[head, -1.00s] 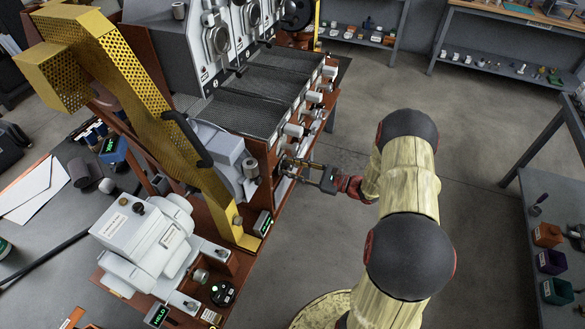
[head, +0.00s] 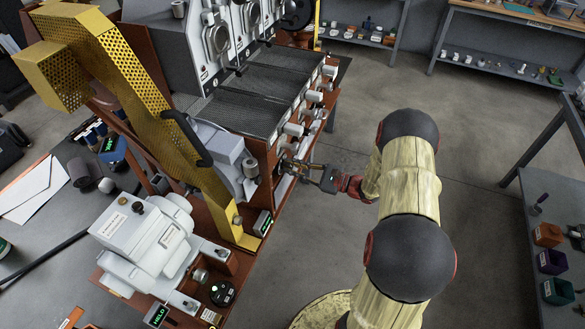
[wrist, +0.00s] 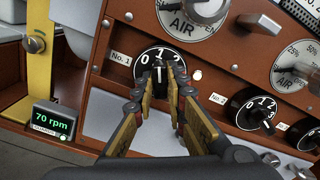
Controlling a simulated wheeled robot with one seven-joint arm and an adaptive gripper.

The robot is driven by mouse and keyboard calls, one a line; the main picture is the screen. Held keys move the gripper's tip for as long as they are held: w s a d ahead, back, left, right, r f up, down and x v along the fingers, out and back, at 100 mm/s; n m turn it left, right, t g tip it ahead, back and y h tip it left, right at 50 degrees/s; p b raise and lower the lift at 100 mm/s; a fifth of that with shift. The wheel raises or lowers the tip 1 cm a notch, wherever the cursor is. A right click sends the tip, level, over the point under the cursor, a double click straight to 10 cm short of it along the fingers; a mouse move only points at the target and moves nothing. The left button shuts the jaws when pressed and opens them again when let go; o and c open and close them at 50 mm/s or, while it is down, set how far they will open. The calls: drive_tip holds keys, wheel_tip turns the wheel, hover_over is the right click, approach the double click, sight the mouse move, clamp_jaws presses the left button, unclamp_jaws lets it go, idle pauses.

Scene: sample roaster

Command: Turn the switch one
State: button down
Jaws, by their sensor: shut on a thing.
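The switch No. 1 (wrist: 146,58) is a round black dial with white numbers on the red-brown front panel, in the middle of the wrist view. My gripper (wrist: 161,76) is shut on its knob, with one finger on each side. The fingers hide the lower part of the dial, and I cannot tell exactly which number the knob points to. In the head view my gripper (head: 292,168) reaches in from the right to the front of the roaster, and the switch is hidden there.
A second black dial, No. 2 (wrist: 247,108), sits to the right, with AIR gauges (wrist: 192,15) above. A green display reading 70 rpm (wrist: 51,121) is at lower left. In the head view the floor (head: 330,230) is clear beside the roaster's front.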

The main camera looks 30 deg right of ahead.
drive_tip(key=n+b, duration=0.2)
drive_tip(key=n, duration=0.2)
drive_tip(key=shift+f+n+b, duration=0.15)
drive_tip(key=shift+n+b, duration=0.15)
drive_tip(key=shift+b, duration=0.05)
drive_tip(key=shift+n+b, duration=1)
drive_tip(key=shift+n, duration=0.6)
drive_tip(key=c, duration=1.8)
unclamp_jaws()
drive_tip(key=shift+n, duration=0.3)
drive_tip(key=shift+s+d, duration=0.1)
drive_tip(key=v, duration=1.1)
drive_tip(key=shift+s+d, duration=0.25)
drive_tip(key=shift+s, duration=0.05)
